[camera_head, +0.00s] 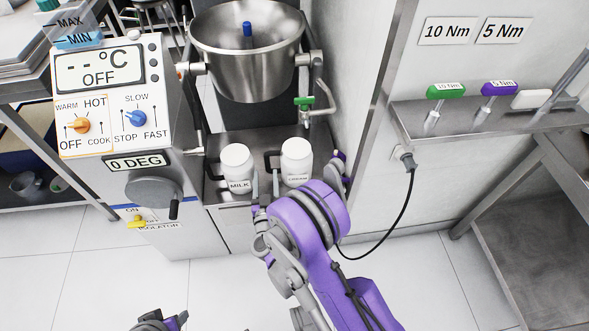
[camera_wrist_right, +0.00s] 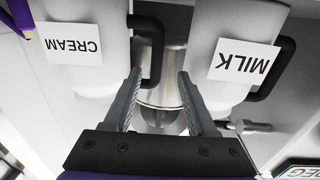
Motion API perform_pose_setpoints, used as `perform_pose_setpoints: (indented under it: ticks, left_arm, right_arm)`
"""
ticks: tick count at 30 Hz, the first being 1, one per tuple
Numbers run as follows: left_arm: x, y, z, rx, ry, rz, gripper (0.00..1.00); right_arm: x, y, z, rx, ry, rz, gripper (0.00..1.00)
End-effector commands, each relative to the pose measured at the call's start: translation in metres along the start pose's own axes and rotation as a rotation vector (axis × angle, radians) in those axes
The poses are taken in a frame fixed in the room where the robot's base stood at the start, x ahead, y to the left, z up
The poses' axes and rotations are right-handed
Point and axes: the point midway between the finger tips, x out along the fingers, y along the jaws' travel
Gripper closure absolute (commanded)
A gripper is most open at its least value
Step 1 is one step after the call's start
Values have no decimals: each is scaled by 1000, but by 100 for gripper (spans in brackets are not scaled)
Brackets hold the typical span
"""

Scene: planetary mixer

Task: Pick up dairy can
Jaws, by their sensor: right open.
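Two white dairy cans stand side by side on the mixer's steel ledge: the MILK can (camera_head: 237,166) on the left and the CREAM can (camera_head: 297,160) on the right. In the right wrist view both look upside down, the CREAM can (camera_wrist_right: 84,50) left and the MILK can (camera_wrist_right: 236,50) right. My right gripper (camera_head: 265,182) is open at the gap between the cans. In the wrist view its fingers (camera_wrist_right: 158,82) point at the CREAM can's black handle (camera_wrist_right: 151,45), which lies between their tips. A grey and purple part of my left arm shows at the bottom edge; its fingers cannot be made out.
The steel mixing bowl (camera_head: 246,50) hangs above and behind the cans. The control panel (camera_head: 108,95) stands to the left. A wall shelf (camera_head: 470,115) with green and purple torque tools and a hanging black cable (camera_head: 402,205) are on the right. The floor in front is clear.

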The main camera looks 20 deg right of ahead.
Motion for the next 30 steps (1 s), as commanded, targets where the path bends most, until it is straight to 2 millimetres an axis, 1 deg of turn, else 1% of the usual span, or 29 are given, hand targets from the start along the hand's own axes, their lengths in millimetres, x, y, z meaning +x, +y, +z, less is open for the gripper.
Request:
perform_pose_setpoints:
  ticks: [1, 7, 12, 15, 18, 24, 25, 29, 30]
  left_arm:
    - [2, 0, 1, 0, -1, 0, 50]
    - [4, 0, 2, 0, -1, 0, 50]
    - [8, 0, 2, 0, -2, 0, 50]
    - [8, 0, 3, 0, -2, 0, 50]
    - [8, 0, 3, 0, -3, 0, 50]
    - [8, 0, 3, 0, -3, 0, 50]
    - [8, 0, 3, 0, -3, 0, 50]
    - [8, 0, 3, 0, -3, 0, 50]
    - [8, 0, 3, 0, -3, 0, 50]
  right_arm:
    - [7, 0, 2, 0, -1, 1, 43]
    - [22, 2, 3, 0, -1, 0, 43]
    - [48, 9, 4, 0, -1, 1, 43]
    - [60, 7, 4, 0, 0, -2, 43]
    - [66, 7, 3, 0, 0, -3, 43]
    - [66, 7, 3, 1, 0, -3, 43]
    - [66, 7, 3, 1, 0, -3, 45]
    - [66, 7, 3, 1, 0, -3, 68]
    - [66, 7, 3, 1, 0, -3, 75]
